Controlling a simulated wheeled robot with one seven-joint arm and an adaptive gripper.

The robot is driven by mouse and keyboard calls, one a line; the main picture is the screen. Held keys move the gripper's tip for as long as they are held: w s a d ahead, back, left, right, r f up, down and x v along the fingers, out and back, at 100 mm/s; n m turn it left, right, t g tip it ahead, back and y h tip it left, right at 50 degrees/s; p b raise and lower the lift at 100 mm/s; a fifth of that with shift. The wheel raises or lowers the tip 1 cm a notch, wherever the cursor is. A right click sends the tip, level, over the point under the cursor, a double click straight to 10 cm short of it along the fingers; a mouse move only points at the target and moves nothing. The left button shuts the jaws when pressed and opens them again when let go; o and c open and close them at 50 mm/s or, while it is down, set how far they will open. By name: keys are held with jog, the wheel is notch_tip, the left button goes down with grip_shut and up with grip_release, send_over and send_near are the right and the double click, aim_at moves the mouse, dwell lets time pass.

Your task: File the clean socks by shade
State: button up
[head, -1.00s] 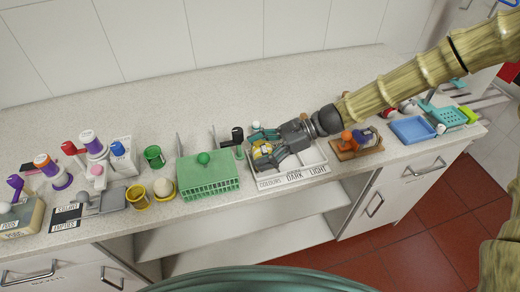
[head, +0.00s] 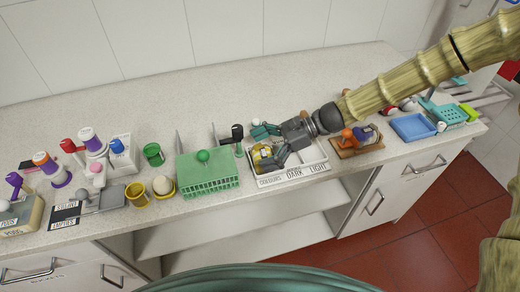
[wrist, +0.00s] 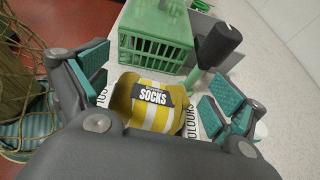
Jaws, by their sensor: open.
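A rolled yellow-and-white pair of socks (wrist: 150,108) with a dark "SOCKS" band lies at the COLOURS end of a white labelled tray (head: 309,174). In the head view the socks (head: 261,152) show partly behind my gripper. My gripper (head: 262,146) is open over that end of the tray. In the wrist view its teal-padded fingers stand on either side of the socks, with gaps visible. The front labels read COLOURS, DARK and LIGHT. My gripper and arm hide part of the tray's inside.
A green basket (head: 208,183) stands just left of the tray, with a dark-headed tool (head: 238,133) behind. A wooden stand with orange and purple items (head: 350,138) and a blue tray (head: 412,128) are on the right. Bottles and cups crowd the left. The back counter is clear.

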jog(key=v, duration=1.1)
jog(key=shift+d+r, duration=0.2)
jog(key=shift+d, duration=0.15)
jog(key=shift+w, duration=0.1)
